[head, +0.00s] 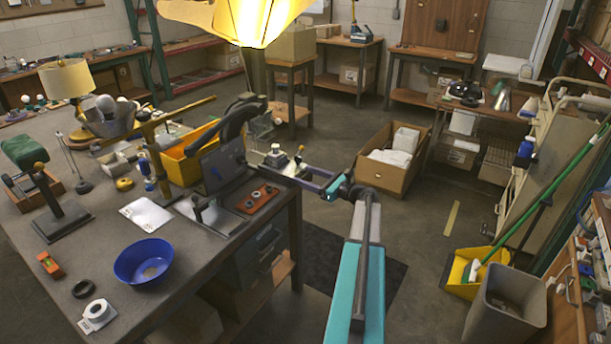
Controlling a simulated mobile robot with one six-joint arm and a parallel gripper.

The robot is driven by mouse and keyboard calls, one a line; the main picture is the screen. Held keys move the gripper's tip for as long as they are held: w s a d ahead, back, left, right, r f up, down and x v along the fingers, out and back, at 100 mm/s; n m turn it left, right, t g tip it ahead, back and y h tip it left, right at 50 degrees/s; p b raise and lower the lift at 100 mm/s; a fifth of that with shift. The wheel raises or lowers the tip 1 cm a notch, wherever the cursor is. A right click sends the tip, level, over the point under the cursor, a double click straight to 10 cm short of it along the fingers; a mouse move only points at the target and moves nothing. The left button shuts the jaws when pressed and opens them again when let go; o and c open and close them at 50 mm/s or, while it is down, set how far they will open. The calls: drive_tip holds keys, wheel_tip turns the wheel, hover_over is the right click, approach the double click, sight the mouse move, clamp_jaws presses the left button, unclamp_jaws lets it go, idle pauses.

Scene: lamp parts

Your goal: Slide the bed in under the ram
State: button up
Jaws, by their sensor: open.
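A press-like machine with a black curved arm (232,122) and an upright dark grey plate (222,165) stands at the right rear of the bench; I take the black upper part as the ram, but it is not clear. A low grey slide with a small upright handle (199,208) lies in front of the plate and looks like the bed, sitting out toward the bench front. My gripper (273,157) is small in view, open, just right of the machine near the bench's right edge. Its fingertips are hard to make out, and I cannot tell whether it touches anything.
A brown board with dark holes (258,198) lies right of the slide. A yellow bin (188,158) stands behind it. A white sheet (146,214) and blue bowl (143,262) lie to the left. A lit lampshade (240,18) hangs above. A cardboard box (392,160) stands on the floor.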

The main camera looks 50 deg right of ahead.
drive_tip(key=shift+w+a, duration=0.1)
drive_tip(key=shift+w, duration=0.25)
